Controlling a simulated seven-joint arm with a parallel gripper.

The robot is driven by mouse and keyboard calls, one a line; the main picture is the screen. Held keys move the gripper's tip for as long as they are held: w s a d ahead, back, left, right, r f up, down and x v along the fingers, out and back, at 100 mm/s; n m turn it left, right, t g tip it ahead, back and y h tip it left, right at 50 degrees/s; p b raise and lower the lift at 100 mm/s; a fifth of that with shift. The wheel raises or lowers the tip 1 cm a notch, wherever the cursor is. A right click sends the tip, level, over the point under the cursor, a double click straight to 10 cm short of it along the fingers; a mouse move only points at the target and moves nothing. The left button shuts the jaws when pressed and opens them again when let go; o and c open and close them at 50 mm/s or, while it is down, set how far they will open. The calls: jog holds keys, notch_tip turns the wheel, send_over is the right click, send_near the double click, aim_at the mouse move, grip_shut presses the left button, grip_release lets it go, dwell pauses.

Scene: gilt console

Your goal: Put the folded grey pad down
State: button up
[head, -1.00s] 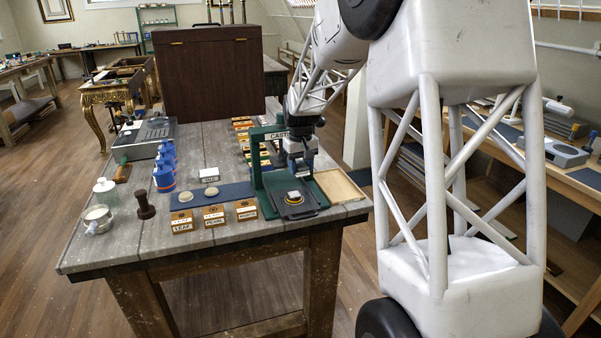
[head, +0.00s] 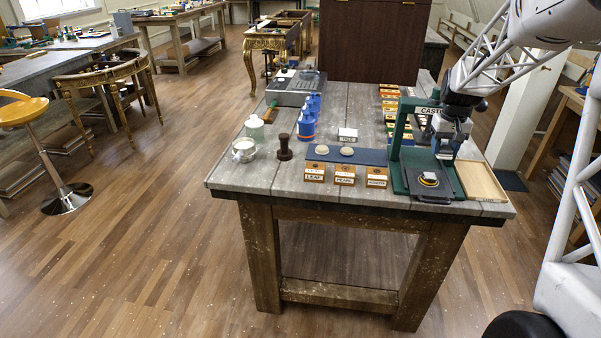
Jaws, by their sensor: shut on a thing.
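My gripper (head: 443,153) is in the head view at the right end of the workbench. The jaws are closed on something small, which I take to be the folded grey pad. The pad's outline and folds are too small to make out, and the fingers partly hide it. The gripper looks apart from the plate below it.
A blue strip (head: 373,157) with two pale discs and labelled wooden blocks (head: 345,175) lies left of the stand. A shallow wooden tray (head: 481,181) is at its right. Blue bottles (head: 307,125), a dark stamp (head: 284,147) and a white cup (head: 244,149) stand farther left. The bench's front left is bare.

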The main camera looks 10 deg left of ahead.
jog(key=s+a+f, duration=0.2)
jog(key=s+a, duration=0.3)
jog(key=a, duration=0.8)
jog(key=s+a+f, duration=0.3)
jog(key=s+a, duration=0.2)
jog(key=a, duration=0.9)
jog(key=s+a+f+m, duration=0.1)
jog(key=s+a, duration=0.4)
jog(key=a, duration=0.9)
jog(key=shift+a+f, duration=0.25)
jog(key=shift+f, duration=0.55)
jog(key=shift+w, duration=0.1)
send_over(281, 176)
jog(key=shift+f, duration=0.75)
jog(key=shift+f, duration=1.75)
jog(key=shift+f, duration=0.1)
